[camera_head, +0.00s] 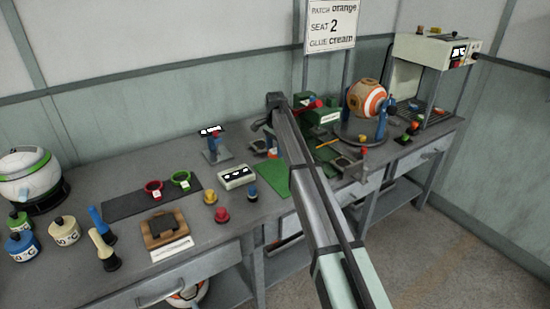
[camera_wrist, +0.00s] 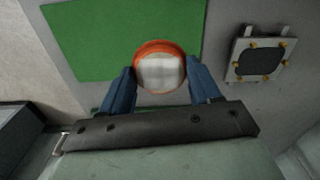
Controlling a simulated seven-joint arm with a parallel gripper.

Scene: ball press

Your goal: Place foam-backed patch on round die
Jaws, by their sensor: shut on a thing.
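In the wrist view, my gripper (camera_wrist: 161,78) has its two blue fingers closed on the sides of a round orange-rimmed patch (camera_wrist: 160,45) with a pale, whitish face. The patch is over the edge of a green mat (camera_wrist: 85,40). To the right, apart from the patch, lies a pale square plate with a dark rounded face (camera_wrist: 260,62) and several orange knobs; I cannot tell for sure that it is the round die. In the head view, my arm crosses the middle and the fingers are mostly hidden; the green mat (camera_head: 275,178) shows beside the arm.
A sign (camera_head: 331,24) reads patch orange, seat 2, glue cream. A striped orange and white ball (camera_head: 366,97) sits in a blue stand, right of my arm. A press-like machine (camera_head: 436,62) stands behind it. Glue pots and coloured rings fill the bench's left.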

